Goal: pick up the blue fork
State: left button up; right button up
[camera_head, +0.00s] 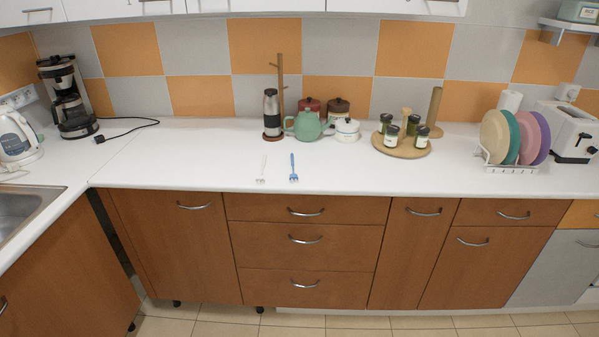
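The blue fork (293,168) lies flat on the white countertop (200,158), near its front edge and left of the picture's middle. Its tines point toward the front edge and its handle toward the wall. A white fork (263,169) lies beside it on the left, apart from it and roughly parallel. Neither of my grippers shows in the head view.
Behind the forks stand a green teapot (307,126), a white pot (347,130) and a dark-based grinder (271,114). A round wooden tray (402,151) with jars is to the right. A plate rack (513,168) stands farther right. Counter around the forks is clear.

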aim_at(293, 175)
jog(key=u, duration=3.1)
jog(key=z, duration=3.1)
jog(key=i+l, duration=0.2)
jog(key=i, duration=0.4)
jog(key=i+l, duration=0.2)
jog(key=i, duration=0.4)
jog(key=z, duration=0.05)
